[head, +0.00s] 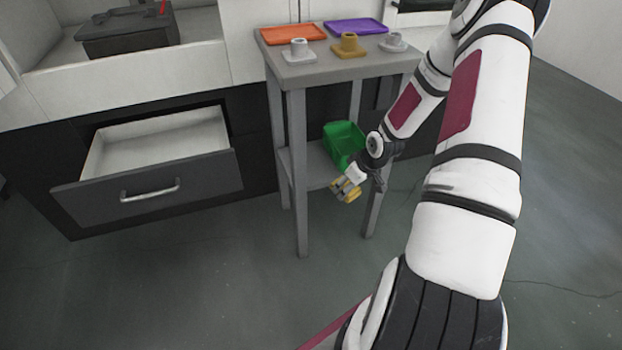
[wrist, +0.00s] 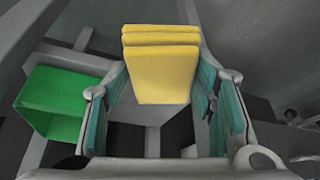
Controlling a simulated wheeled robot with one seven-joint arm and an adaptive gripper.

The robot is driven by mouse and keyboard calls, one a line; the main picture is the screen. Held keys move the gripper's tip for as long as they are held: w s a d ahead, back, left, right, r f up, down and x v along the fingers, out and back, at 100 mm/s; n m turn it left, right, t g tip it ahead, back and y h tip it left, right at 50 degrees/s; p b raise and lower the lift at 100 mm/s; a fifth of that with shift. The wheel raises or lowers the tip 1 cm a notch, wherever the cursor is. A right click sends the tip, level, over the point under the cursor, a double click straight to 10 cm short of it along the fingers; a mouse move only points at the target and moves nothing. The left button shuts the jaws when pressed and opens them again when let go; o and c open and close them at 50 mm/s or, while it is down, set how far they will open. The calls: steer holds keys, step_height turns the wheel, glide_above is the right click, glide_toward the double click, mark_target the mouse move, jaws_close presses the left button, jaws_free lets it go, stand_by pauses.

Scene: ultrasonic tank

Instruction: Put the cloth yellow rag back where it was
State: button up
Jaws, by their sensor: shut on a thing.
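The yellow rag (wrist: 160,75) is a folded cloth with several layers, held between the two fingers of my gripper (wrist: 160,95) in the wrist view. In the head view the rag (head: 345,190) shows small at the end of my gripper (head: 352,182), in front of the lower shelf of the grey table. My gripper is shut on the rag. A green bin (head: 344,143) stands on that lower shelf, just behind my gripper; it also shows at the left in the wrist view (wrist: 65,95).
The grey table (head: 340,68) carries an orange tray (head: 292,34), a purple tray (head: 356,27) and several small stepped pieces on top. An open, empty-looking drawer (head: 150,180) juts out at the left. A dark tank (head: 130,38) sits behind it. The floor in front is clear.

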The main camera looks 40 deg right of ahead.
steer(key=shift+s+d+f, duration=0.15)
steer(key=shift+d+f, duration=0.3)
steer(key=shift+f, duration=0.3)
steer(key=shift+w+d+f, duration=0.1)
steer(key=shift+w+f, duration=0.1)
steer(key=b, duration=0.5)
glide_above(310, 172)
steer(key=s, duration=0.2)
steer(key=shift+w, duration=0.15)
steer(key=shift+f+b, duration=0.95)
steer(key=shift+f, duration=0.8)
steer(key=shift+f, duration=0.2)
steer(key=o, duration=1)
steer(key=shift+r, duration=0.15)
